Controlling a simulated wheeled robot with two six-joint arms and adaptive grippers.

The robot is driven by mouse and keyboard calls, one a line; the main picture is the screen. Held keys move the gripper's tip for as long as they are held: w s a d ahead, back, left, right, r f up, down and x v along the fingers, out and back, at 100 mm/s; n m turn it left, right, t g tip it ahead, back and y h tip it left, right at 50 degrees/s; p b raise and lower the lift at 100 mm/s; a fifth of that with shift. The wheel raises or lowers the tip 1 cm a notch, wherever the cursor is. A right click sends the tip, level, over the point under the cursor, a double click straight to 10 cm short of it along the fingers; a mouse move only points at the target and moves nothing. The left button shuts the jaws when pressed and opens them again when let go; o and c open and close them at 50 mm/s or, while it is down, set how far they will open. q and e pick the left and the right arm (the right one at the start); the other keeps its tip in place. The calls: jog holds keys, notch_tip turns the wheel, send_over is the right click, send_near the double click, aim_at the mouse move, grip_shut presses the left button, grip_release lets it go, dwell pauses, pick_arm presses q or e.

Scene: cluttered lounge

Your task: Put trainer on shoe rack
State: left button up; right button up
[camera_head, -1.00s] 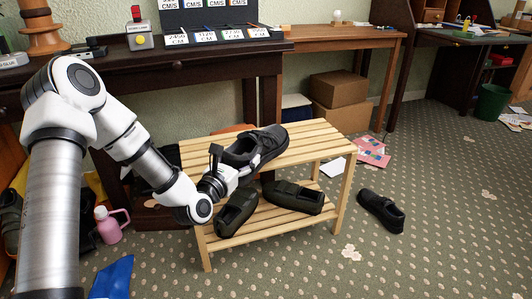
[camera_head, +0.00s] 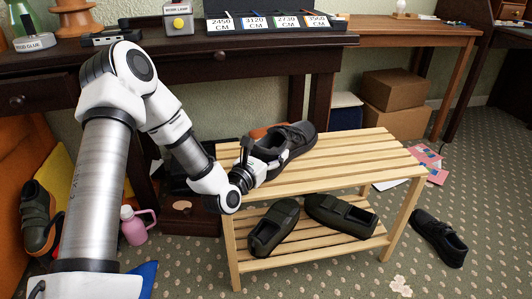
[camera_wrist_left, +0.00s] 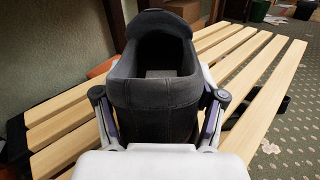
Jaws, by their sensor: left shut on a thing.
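A dark grey trainer (camera_head: 287,146) is at the rear left of the wooden shoe rack's slatted top (camera_head: 355,155). My left gripper (camera_head: 260,167) is shut on its heel end, and its toe points away to the back right. In the left wrist view the trainer's heel and opening (camera_wrist_left: 165,90) sit between the two fingers (camera_wrist_left: 163,112), with slats on both sides. I cannot tell whether the sole touches the slats. My right gripper is not in view.
Two dark shoes, one left (camera_head: 274,228) and one right (camera_head: 341,215), stand on the rack's lower shelf. Another dark shoe (camera_head: 440,238) lies on the carpet at right. A dark desk (camera_head: 180,55) stands behind. The right part of the rack top is bare.

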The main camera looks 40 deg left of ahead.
pick_arm(q)
jog(key=shift+d+f, duration=0.1)
jog(key=shift+f, duration=0.5)
jog(key=shift+r, duration=0.3)
jog(key=shift+f, duration=0.15)
jog(key=o, duration=1.4)
jog(key=shift+o, duration=0.2)
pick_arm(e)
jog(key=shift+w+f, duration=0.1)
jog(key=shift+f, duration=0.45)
